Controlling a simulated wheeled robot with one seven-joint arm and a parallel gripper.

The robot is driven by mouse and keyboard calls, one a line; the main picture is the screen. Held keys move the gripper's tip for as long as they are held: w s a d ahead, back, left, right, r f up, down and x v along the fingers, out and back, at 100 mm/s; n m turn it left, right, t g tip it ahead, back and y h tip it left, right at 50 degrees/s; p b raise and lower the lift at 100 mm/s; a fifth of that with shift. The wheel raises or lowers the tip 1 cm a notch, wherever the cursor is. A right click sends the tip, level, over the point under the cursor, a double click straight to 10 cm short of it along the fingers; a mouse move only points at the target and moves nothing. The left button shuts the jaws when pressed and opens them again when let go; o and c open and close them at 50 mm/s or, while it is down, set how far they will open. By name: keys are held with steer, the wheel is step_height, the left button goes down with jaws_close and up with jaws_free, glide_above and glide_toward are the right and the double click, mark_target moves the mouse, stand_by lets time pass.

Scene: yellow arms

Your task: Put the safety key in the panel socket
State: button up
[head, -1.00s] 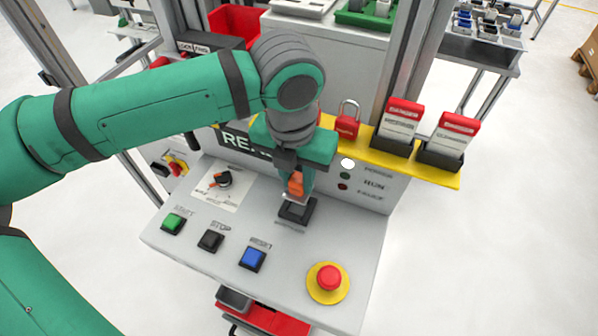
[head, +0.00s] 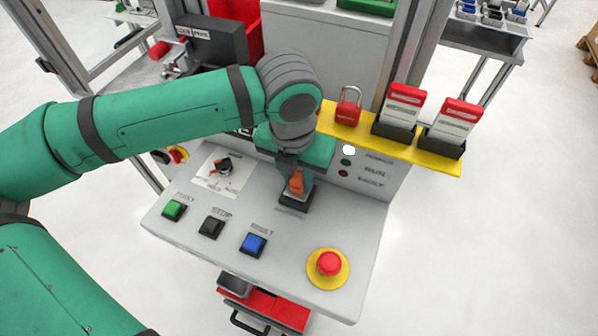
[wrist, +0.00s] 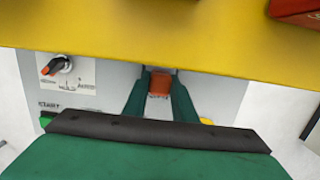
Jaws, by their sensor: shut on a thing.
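The safety key (head: 297,184) has an orange head, which also shows between my fingers in the wrist view (wrist: 160,83). My gripper (head: 295,186) is shut on it and points down at the panel. The panel socket (head: 294,203) is a dark square block on the grey sloped panel (head: 200,240). The key's lower end is right at the socket's top; my fingers hide the join, so I cannot tell how deep it sits.
A selector switch (head: 223,166) is left of the socket. Green (head: 173,210), black (head: 211,227) and blue (head: 253,243) buttons and a red emergency stop (head: 329,263) are in front. A yellow shelf (head: 365,142) with a red padlock (head: 348,110) and tag holders stands behind.

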stand_by(0.3)
steer(key=o, duration=1.2)
steer(key=shift+c, duration=0.2)
step_height(320, 180, up, 11)
steer(key=s, duration=0.1)
steer(key=shift+s+a+f, duration=0.15)
steer(key=shift+a+f, duration=0.05)
steer(key=shift+a, duration=0.1)
